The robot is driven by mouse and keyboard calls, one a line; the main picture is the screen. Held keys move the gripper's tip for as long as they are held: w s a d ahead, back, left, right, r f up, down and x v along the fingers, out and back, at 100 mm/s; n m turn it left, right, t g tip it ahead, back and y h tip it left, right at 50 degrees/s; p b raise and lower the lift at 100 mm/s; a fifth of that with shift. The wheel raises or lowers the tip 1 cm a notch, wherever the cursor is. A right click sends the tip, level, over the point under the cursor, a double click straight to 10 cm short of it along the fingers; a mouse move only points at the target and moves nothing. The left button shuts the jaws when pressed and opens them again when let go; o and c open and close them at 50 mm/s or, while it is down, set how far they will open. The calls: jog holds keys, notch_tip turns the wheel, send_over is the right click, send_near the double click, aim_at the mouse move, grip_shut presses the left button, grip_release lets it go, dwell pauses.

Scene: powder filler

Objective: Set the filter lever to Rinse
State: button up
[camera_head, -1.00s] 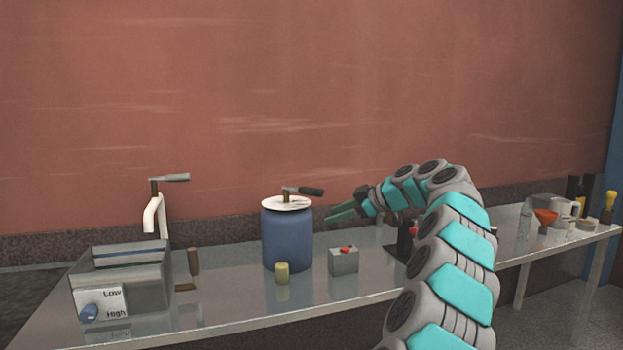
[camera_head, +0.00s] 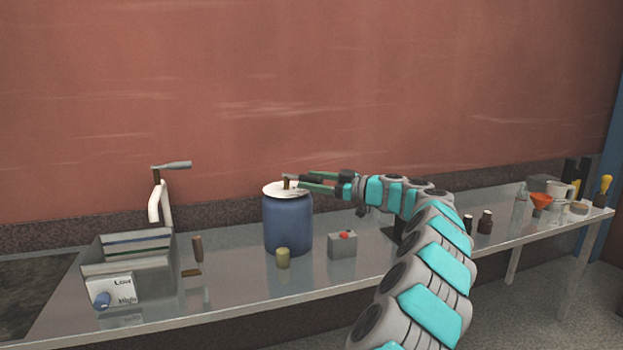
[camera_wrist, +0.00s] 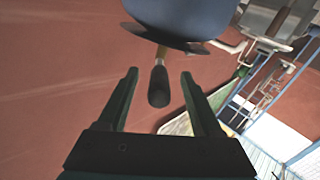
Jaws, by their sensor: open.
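The filter lever (camera_head: 287,180) is on the white lid (camera_head: 279,189) of the blue drum (camera_head: 288,222). Its dark handle (camera_wrist: 158,88) points between my fingers in the wrist view. My gripper (camera_head: 303,182) is open at the drum's upper right, its fingers on both sides of the handle. I cannot tell if either finger touches it. The blue drum also shows at the top of the wrist view (camera_wrist: 185,15). No Rinse marking is readable.
On the metal table, a yellowish cylinder (camera_head: 283,258) and a grey box with a red button (camera_head: 342,245) stand before the drum.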

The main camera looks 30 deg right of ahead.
jog(key=shift+w+a, duration=0.15)
jog(key=shift+w, duration=0.1)
grip_shut()
dwell(0.4)
dwell(0.9)
